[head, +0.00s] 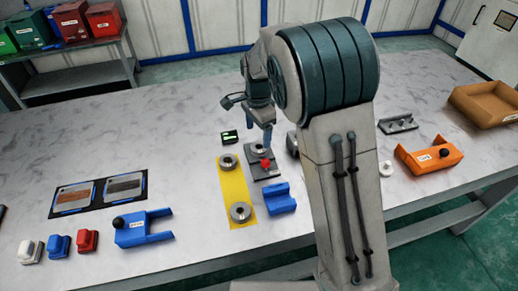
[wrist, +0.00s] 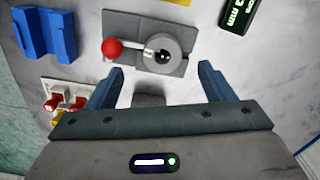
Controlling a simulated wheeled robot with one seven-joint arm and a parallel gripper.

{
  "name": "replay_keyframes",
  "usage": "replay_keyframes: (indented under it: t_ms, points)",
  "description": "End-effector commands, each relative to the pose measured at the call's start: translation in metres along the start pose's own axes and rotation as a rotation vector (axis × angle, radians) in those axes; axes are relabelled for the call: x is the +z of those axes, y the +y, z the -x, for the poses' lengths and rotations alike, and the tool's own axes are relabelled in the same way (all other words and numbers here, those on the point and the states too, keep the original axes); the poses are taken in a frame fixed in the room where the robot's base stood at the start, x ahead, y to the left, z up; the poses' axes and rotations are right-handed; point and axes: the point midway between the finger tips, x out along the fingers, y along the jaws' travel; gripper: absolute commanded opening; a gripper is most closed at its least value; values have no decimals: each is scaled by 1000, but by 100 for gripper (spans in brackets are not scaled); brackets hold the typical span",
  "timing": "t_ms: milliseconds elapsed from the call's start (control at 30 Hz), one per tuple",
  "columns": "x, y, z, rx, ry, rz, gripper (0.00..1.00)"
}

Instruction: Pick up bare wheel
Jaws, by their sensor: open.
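A grey wheel (head: 259,149) with a dark, shiny centre sits on a dark grey plate (head: 250,176) beside a red ball knob (head: 266,163). The wrist view shows the same wheel (wrist: 161,50), plate (wrist: 120,24) and knob (wrist: 112,48). Two more grey wheels, one at the far end (head: 228,161) and one at the near end (head: 240,212), lie on a yellow strip (head: 233,186). I cannot tell which wheel is called bare. My gripper (head: 268,139) is open and empty, close above the plate; in the wrist view its fingertips (wrist: 160,78) are apart, with the wheel beyond them.
A small lit display (head: 230,137) stands behind the plate. A blue cradle (head: 279,199) is in front of it. A blue holder (head: 143,228) and small coloured blocks lie left. An orange holder (head: 428,155) and brown tray (head: 486,103) lie right. My arm hides part of the table.

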Motion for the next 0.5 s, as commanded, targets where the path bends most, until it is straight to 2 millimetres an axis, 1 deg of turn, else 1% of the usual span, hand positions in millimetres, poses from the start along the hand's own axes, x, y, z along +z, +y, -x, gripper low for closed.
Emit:
replay_keyframes:
  t_ms: [33, 167, 233, 400, 500]
  points:
    - [0, 0, -5, 1, 0, 0, 75]
    - [-1, 0, -12, 1, 0, 0, 75]
    - [-2, -1, -19, 1, 0, -1, 75]
    - [-6, -3, -46, 4, 0, 0, 75]
    - [-5, -3, -57, 1, 0, 0, 75]
